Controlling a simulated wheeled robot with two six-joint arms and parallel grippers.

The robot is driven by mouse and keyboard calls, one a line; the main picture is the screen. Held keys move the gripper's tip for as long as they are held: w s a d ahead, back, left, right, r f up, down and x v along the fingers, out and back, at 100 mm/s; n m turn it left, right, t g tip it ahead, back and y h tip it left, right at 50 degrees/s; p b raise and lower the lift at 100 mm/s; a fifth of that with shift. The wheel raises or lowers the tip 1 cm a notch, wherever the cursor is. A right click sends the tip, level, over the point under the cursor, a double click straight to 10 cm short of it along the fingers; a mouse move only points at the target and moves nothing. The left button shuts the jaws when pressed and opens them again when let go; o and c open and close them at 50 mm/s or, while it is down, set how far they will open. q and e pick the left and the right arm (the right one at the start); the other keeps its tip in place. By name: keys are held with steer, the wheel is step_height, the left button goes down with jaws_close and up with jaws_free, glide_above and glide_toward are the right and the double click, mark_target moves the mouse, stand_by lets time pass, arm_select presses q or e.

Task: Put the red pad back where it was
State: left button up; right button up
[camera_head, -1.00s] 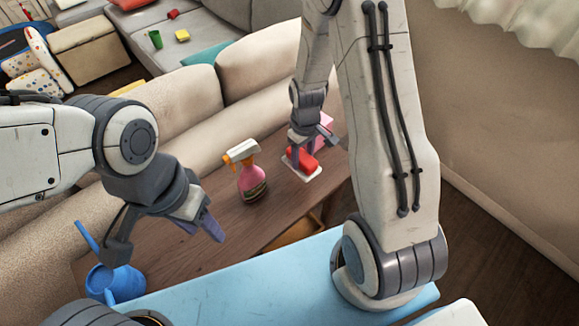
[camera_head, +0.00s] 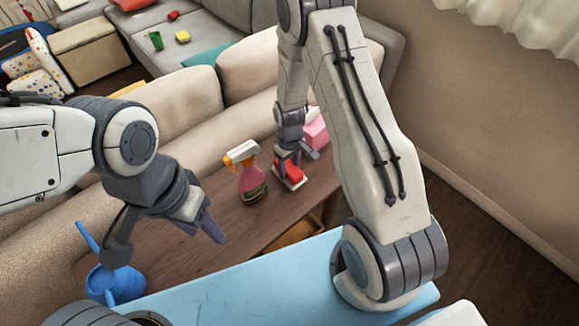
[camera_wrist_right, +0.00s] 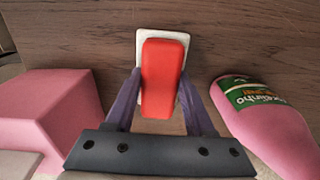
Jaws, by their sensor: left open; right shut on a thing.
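The red pad (camera_head: 289,168) lies on a white base (camera_head: 295,184) at the right part of the brown wooden table, just right of the spray bottle. In the right wrist view the red pad (camera_wrist_right: 161,75) stands between my two fingers, with the white base (camera_wrist_right: 145,43) showing behind it. My right gripper (camera_head: 288,160) is shut on the red pad. Whether the base touches the table cannot be told. My left gripper (camera_head: 203,228) is open and empty over the left part of the table.
A pink spray bottle (camera_head: 251,183) stands close left of the pad. A pink box (camera_head: 316,132) stands behind and to the right. A blue watering can (camera_head: 118,284) is at the table's left end. The middle of the wooden table (camera_head: 245,226) is clear.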

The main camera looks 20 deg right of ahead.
mark_target(289, 167)
steer(key=o, duration=1.2)
steer(key=shift+r, duration=0.25)
step_height(289, 167, up, 11)
steer(key=s+a+r+n, duration=0.2)
steer(key=s+a+r, duration=0.7)
steer(key=a+r, duration=0.2)
steer(key=s+a+r, duration=0.1)
steer(key=s+r, duration=0.1)
steer(key=s, duration=0.5)
steer(key=s+a+r+n+y, duration=0.1)
steer(key=s+a+r, duration=0.1)
steer(key=s, duration=0.5)
steer(key=shift+s+r+p, duration=0.3)
steer(key=shift+r, duration=0.1)
